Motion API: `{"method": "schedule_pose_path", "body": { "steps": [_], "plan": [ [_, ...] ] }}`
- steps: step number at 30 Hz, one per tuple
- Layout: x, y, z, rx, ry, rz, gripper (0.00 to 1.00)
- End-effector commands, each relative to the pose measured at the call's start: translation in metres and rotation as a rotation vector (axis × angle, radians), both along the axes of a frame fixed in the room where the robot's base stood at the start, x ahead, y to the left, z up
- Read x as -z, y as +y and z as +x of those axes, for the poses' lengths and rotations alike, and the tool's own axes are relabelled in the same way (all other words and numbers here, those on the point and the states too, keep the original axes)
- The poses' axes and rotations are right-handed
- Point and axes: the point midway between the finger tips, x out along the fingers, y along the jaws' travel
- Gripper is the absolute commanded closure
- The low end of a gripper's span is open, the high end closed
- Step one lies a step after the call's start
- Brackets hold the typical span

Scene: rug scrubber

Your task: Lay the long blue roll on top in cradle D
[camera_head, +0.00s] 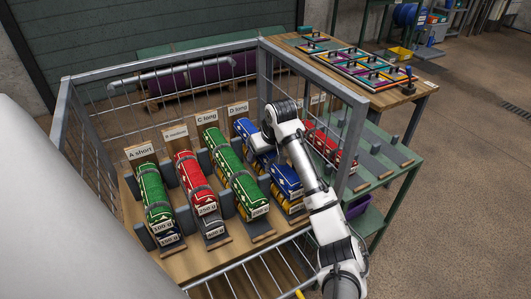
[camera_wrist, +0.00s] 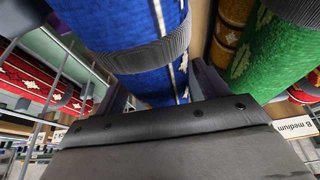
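In the wrist view the blue roll (camera_wrist: 155,65), with a grey band, runs between my two dark fingers (camera_wrist: 160,92). The fingers appear closed against its sides. Whether the upper roll touches what is below cannot be made out.
A wire cage (camera_head: 358,130) surrounds the rack. A red roll (camera_head: 325,140) lies on the green bench at right.

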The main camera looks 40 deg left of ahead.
Motion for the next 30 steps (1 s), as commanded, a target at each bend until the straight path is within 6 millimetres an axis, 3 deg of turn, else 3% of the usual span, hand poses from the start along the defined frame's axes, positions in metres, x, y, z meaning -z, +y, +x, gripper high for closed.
{"method": "schedule_pose_path", "body": {
  "steps": [13, 24, 30],
  "plan": [
    [-0.009, -0.003, -0.001, -0.001, -0.002, 0.000, 0.22],
    [-0.079, -0.029, -0.012, -0.001, -0.003, 0.002, 0.22],
    [-0.106, -0.040, -0.016, 0.001, -0.002, 0.000, 0.22]
  ]
}}
